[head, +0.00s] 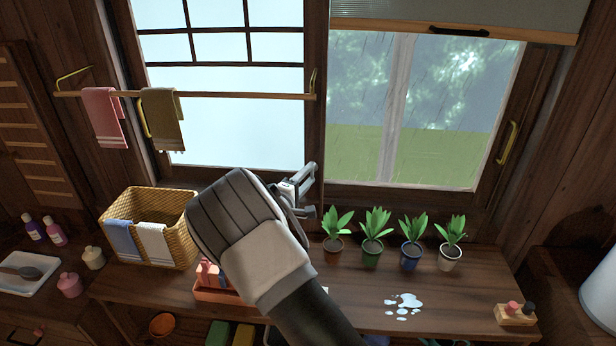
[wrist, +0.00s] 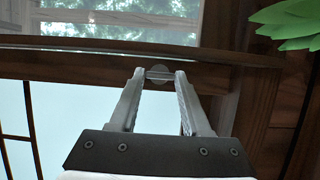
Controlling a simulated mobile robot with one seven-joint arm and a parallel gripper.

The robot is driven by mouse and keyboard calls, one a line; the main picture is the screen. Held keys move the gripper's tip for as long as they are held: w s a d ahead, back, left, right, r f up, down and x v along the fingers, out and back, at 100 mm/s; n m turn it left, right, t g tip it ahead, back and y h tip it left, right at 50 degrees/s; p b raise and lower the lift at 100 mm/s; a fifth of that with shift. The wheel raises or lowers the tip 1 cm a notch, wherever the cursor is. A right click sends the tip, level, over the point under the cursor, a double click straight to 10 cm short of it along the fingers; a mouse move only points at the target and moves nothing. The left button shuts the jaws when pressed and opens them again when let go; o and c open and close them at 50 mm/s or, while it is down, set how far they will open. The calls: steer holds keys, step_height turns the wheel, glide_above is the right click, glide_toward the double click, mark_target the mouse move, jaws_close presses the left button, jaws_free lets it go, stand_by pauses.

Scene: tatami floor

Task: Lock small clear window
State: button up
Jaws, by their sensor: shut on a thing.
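The clear window (head: 440,110) is at the right in the head view, with rain and greenery behind its glass. It also shows at the top of the wrist view (wrist: 125,18). My gripper (head: 311,190) is at the lower part of the dark frame between the clear window and the frosted window (head: 235,110). In the head view the latch is hidden by my gripper. I cannot tell which way the latch is turned.
Several potted plants (head: 376,235) stand right of my gripper on the wooden counter (head: 345,310). A wicker basket (head: 178,218) with towels stands left of my arm. A towel rail (head: 220,95) crosses the frosted window. A white puddle (head: 403,305) lies on the counter.

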jaws_close()
steer(key=n+t+b, duration=0.1)
steer(key=n+b, duration=0.2)
steer(key=shift+f, duration=0.1)
steer(key=o, duration=0.9)
jaws_free()
steer(key=v, duration=0.8)
steer(key=b+v, duration=0.1)
steer(key=v, duration=0.8)
steer(key=shift+s+a+f, duration=0.2)
steer(key=shift+f, duration=0.05)
